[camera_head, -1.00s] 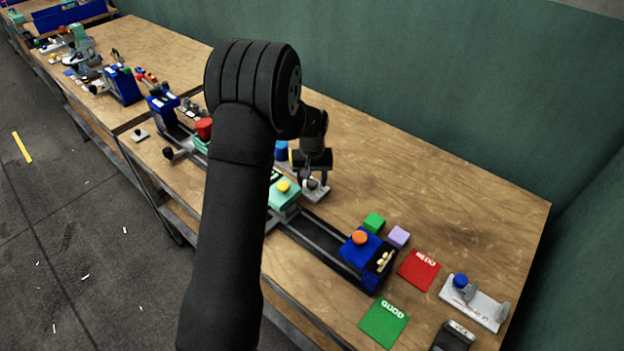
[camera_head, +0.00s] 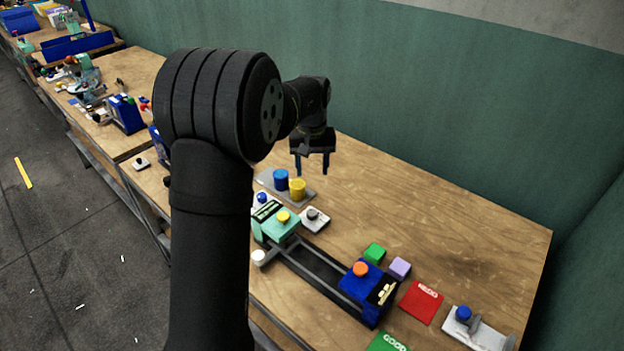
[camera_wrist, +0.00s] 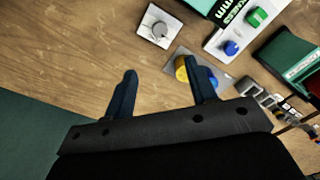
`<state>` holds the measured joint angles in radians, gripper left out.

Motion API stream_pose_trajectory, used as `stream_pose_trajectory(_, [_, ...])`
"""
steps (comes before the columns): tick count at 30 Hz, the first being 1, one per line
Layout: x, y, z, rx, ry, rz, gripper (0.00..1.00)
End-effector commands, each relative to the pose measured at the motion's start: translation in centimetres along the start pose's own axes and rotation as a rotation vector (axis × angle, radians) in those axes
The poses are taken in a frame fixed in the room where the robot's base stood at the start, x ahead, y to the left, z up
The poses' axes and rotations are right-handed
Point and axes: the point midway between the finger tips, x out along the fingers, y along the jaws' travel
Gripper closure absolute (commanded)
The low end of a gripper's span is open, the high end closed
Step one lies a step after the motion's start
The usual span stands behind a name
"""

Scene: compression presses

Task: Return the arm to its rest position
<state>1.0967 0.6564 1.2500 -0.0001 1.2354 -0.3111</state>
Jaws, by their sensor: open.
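My gripper (camera_head: 311,164) hangs above the back part of the wooden table (camera_head: 440,220) in the head view, fingers pointing down. It is open and empty. In the wrist view my gripper (camera_wrist: 163,92) shows two dark blue fingers spread apart with bare wood between them. My own arm covers the left-centre of the head view and hides part of the bench behind it.
A blue cylinder (camera_head: 281,180) and a yellow cylinder (camera_head: 297,188) stand on a grey plate below my gripper. The table's back right is clear.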

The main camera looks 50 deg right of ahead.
Motion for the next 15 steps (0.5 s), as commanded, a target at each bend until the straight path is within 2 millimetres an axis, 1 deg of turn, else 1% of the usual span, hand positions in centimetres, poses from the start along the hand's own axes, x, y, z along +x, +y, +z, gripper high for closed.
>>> stream_pose_trajectory(1, [-0.38,0.00,0.00,0.000,0.001,0.000,0.48])
stream_pose_trajectory(5, [-0.78,0.00,0.00,0.000,0.001,0.000,0.48])
stream_pose_trajectory(15, [-0.53,0.00,0.01,0.000,0.000,0.000,0.48])
